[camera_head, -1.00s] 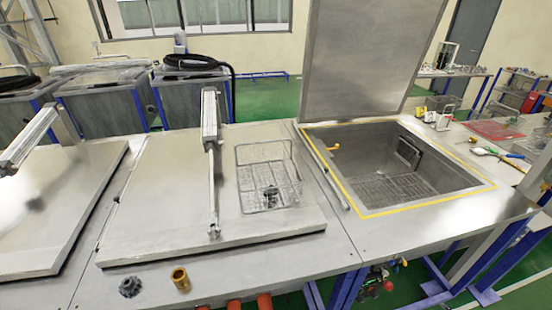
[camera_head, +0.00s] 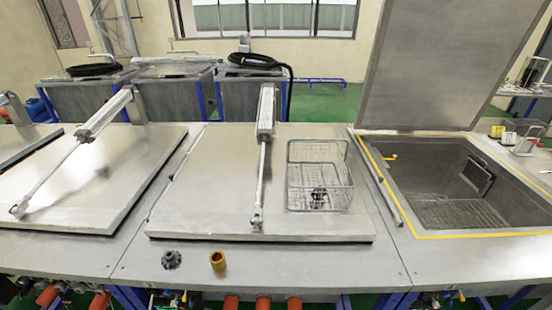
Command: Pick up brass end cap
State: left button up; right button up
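The brass end cap (camera_head: 217,261) is a small gold-coloured hollow cylinder. It stands on the steel bench top (camera_head: 300,268) near the front edge, in front of the closed middle lid (camera_head: 200,190). A dark toothed part (camera_head: 172,259) lies just to its left, apart from it. Neither of my grippers shows in the head view.
A wire basket (camera_head: 320,175) with a dark part (camera_head: 318,197) inside sits on the middle lid, beside a pneumatic cylinder (camera_head: 265,110). An open tank (camera_head: 440,185) with a raised lid (camera_head: 445,60) is at right. The bench front around the cap is mostly clear.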

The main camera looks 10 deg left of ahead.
aim_at(217, 259)
jog(key=j+u, duration=0.15)
jog(key=u, duration=0.75)
